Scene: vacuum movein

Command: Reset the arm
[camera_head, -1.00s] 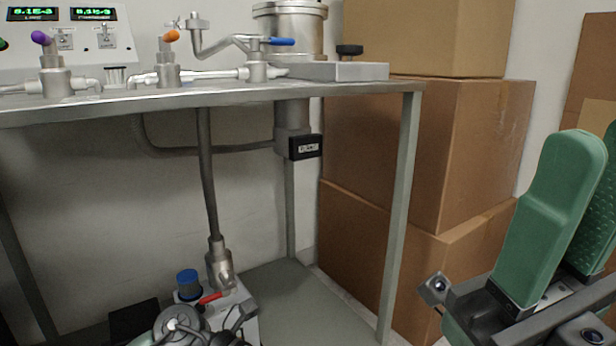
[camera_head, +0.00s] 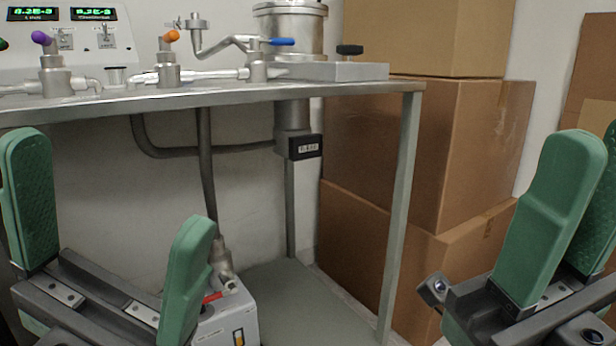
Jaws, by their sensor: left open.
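My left gripper (camera_head: 110,185) is in the lower left of the head view, in front of the table frame. Its two green padded fingers stand wide apart, with nothing between them. My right gripper (camera_head: 582,165) is at the right edge, in front of the cardboard boxes. One green finger overlaps the other and the far one is cut off by the frame, so its opening is unclear. I see nothing held in it.
A metal table (camera_head: 345,92) carries valves, pipes and a control box (camera_head: 70,45). A pump (camera_head: 232,315) sits on the lower shelf (camera_head: 310,305), partly hidden by my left gripper. Cardboard boxes (camera_head: 425,150) are stacked on the right. The shelf's right part is clear.

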